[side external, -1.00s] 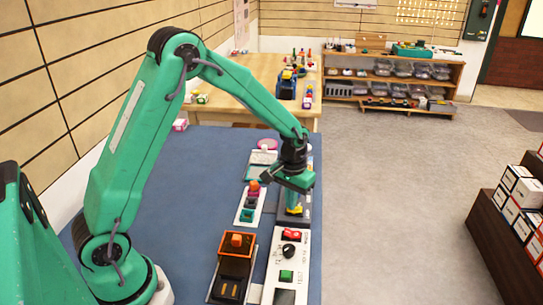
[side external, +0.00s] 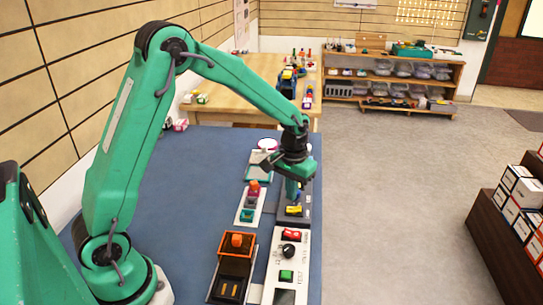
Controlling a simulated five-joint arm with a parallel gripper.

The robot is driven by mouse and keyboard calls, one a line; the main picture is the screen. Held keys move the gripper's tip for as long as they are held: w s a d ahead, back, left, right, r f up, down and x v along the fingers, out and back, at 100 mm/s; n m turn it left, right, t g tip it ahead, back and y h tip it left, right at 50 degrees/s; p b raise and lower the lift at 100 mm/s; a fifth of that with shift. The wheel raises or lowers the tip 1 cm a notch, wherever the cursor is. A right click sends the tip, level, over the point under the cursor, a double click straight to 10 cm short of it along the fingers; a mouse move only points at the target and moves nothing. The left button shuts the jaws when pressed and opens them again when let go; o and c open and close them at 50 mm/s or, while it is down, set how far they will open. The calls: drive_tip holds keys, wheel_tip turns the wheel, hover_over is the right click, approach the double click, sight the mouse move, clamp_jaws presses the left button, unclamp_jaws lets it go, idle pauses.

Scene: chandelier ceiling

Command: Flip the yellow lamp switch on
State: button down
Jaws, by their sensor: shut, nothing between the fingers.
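The yellow lamp switch (side external: 294,211) sits on a dark panel at the right side of the blue-topped bench. It is small in this view, and I cannot tell which way it is set. My gripper (side external: 294,196) points down just above and behind the switch. Its fingers are shut with nothing between them. I cannot tell whether the fingertips touch the switch or the panel. The gripper and wrist hide the far part of the dark panel.
A white panel (side external: 275,291) nearer the camera carries a red rocker (side external: 294,233), a black knob (side external: 288,250) and a green button (side external: 286,275). Left are a black-and-orange box (side external: 234,266) and a strip of coloured buttons (side external: 250,203). The bench's left part (side external: 190,200) is clear.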

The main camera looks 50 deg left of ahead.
sight(290, 210)
drive_tip(key=shift+r, duration=1.8)
drive_tip(key=shift+r, duration=0.1)
drive_tip(key=s+r+m+t, duration=0.1)
drive_tip(key=s+r+t, duration=0.2)
drive_tip(key=s+r, duration=0.85)
drive_tip(key=s+d+r+m+t, duration=0.1)
drive_tip(key=s+r+m+t, duration=0.1)
drive_tip(key=s, duration=0.9)
drive_tip(key=shift+r+t, duration=0.15)
drive_tip(key=shift+t, duration=0.15)
